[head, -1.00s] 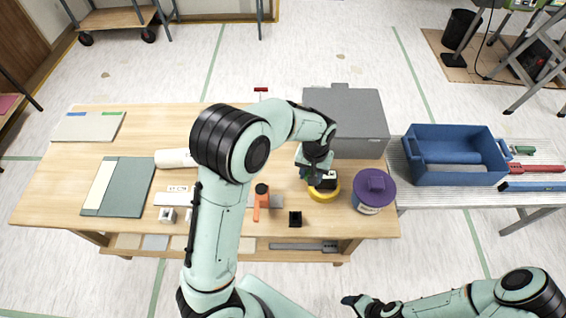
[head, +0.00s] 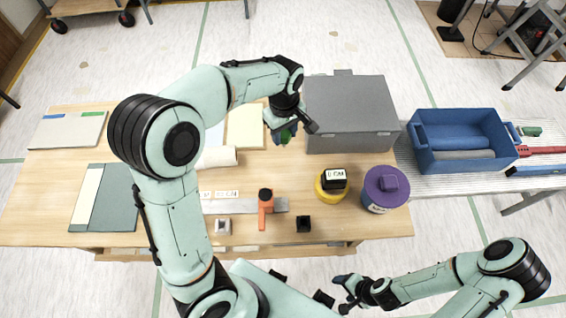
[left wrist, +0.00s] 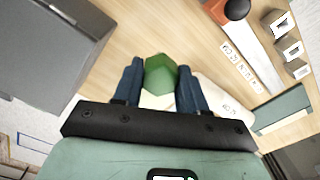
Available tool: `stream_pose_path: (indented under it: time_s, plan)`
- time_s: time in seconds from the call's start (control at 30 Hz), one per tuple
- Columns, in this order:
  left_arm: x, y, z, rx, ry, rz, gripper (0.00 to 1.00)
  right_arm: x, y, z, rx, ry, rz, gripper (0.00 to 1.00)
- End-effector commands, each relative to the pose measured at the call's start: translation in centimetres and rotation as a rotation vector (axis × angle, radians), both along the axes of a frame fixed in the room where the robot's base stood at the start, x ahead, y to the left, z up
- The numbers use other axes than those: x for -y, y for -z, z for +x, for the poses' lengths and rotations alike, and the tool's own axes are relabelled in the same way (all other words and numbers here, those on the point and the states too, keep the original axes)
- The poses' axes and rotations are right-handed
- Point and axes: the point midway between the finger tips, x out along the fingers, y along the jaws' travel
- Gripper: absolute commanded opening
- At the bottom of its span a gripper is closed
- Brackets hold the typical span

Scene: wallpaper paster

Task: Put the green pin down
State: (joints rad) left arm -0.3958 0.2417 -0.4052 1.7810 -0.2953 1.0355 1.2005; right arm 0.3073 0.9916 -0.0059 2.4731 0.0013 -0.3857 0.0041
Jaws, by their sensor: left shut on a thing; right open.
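The green pin (head: 286,136) is between the fingers of my left gripper (head: 281,130), over the wooden table (head: 282,170) just left of the grey box. In the left wrist view the pin (left wrist: 160,70) appears as a green faceted end between the two dark blue fingers of the left gripper (left wrist: 159,84). The gripper is shut on it. Whether the pin touches the table cannot be told. My right gripper (head: 344,291) is open and empty, in front of the table at the lower right.
The grey box (head: 350,110) stands close on the right. A pale yellow sheet (head: 245,126) and a white roll (head: 217,157) lie to the left. Bare wood lies in between.

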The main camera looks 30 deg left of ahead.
Motion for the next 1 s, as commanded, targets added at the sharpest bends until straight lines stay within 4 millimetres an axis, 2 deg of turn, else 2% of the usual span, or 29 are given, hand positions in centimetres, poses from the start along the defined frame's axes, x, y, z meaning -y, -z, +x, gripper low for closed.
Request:
stream_pose_path:
  time_s: [0.03,0.2,0.4,0.6,0.83,1.0]
  plan:
    - [0.0,1.9,-0.2,-0.009,0.001,0.002,0.05,0.0,0.4,-0.4,-0.005,0.001,0.000,0.68]
    - [0.0,6.5,-0.2,-0.009,0.002,0.003,0.05,0.0,1.0,-0.8,-0.009,0.000,0.000,0.68]
    - [0.0,10.6,-0.1,-0.004,0.001,0.001,0.05,0.0,1.3,-1.1,-0.012,0.000,0.000,0.68]
    - [0.0,12.2,-0.1,-0.001,0.003,0.000,0.05,0.0,1.4,-1.2,-0.013,0.000,0.000,0.68]
    - [0.0,15.6,-0.1,-0.003,0.003,0.001,0.05,0.0,1.7,-1.4,-0.016,0.000,0.000,0.68]
    - [0.0,16.1,0.0,0.000,0.003,0.000,0.05,0.0,1.7,-1.4,-0.016,0.000,0.000,0.68]
